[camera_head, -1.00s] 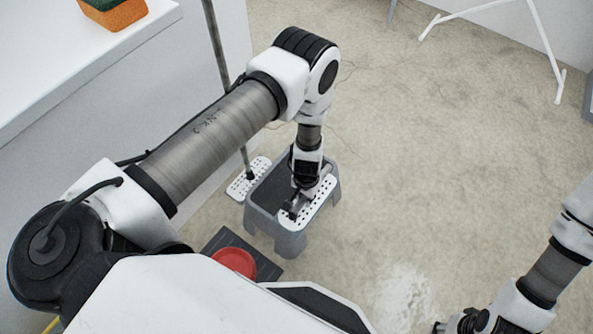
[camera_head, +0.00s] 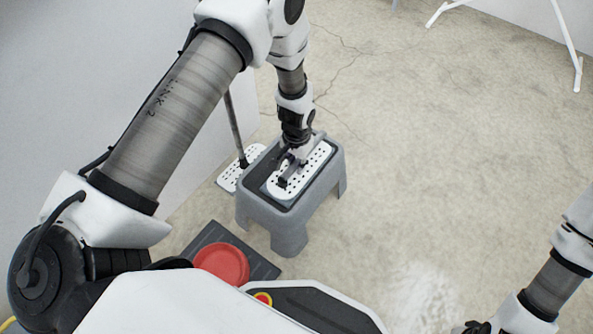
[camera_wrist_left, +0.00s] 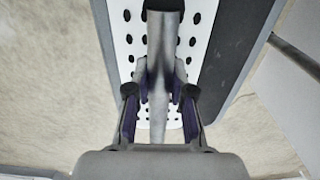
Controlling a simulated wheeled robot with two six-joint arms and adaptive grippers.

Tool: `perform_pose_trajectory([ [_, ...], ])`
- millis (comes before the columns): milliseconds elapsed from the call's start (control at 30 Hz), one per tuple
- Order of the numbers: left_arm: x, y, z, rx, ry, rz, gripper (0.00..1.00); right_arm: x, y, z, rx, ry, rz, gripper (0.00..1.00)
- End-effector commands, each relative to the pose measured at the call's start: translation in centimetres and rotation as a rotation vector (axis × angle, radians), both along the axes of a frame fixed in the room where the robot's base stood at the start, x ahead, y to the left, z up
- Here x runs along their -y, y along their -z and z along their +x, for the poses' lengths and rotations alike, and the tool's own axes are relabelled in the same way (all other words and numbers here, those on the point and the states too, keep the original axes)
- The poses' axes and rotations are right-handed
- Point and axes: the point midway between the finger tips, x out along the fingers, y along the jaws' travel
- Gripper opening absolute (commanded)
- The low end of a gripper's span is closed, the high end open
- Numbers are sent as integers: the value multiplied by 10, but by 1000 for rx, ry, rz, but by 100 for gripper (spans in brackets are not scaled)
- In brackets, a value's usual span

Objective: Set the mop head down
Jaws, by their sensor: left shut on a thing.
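The mop head (camera_head: 318,160) is a white plate with rows of dark holes and a grey stem. It lies flat over the dark top of a grey step stool (camera_head: 290,231); I cannot tell whether it touches the top. My left gripper (camera_head: 289,170) comes down from above and is shut on the stem. The left wrist view shows the fingers (camera_wrist_left: 158,100) on either side of the grey stem, with the mop head (camera_wrist_left: 121,28) beneath. Only a dark part of my right gripper (camera_head: 474,327) shows at the bottom edge; its fingers are unclear.
A second white perforated mop head (camera_head: 230,181) with an upright pole (camera_head: 233,120) stands on the floor left of the stool, by the white cabinet side. A red round thing (camera_head: 222,264) sits on a dark mat (camera_head: 262,265) in front. The floor right of the stool is clear.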

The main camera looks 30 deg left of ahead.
Motion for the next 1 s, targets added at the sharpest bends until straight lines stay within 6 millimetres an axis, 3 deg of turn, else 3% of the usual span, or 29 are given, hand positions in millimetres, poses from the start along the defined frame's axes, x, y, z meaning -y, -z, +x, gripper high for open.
perform_pose_trajectory([
  [33, 0, 8, 1, 2, 0, 0, 0, 0, 9, 0, 0, 0, 0, 40],
  [367, 0, 8, 0, 1, 0, 0, 0, 0, 5, 0, 1, 0, 0, 40],
  [400, 0, 7, 0, 0, 0, 0, 33, 0, 5, 0, 1, 0, 0, 40],
  [433, 0, 7, 0, 0, 0, 0, 43, 0, 5, 0, 1, 0, 0, 40],
  [467, 0, 7, 0, 0, 0, 0, 47, 0, 5, 0, 0, 0, 0, 40],
  [800, 0, 3, 0, 2, 0, 0, 47, 0, 4, 0, 0, 0, 0, 40],
  [1000, 1, -40, 1, 3, 0, 0, 47, 0, -22, 0, 0, 0, 0, 40],
])
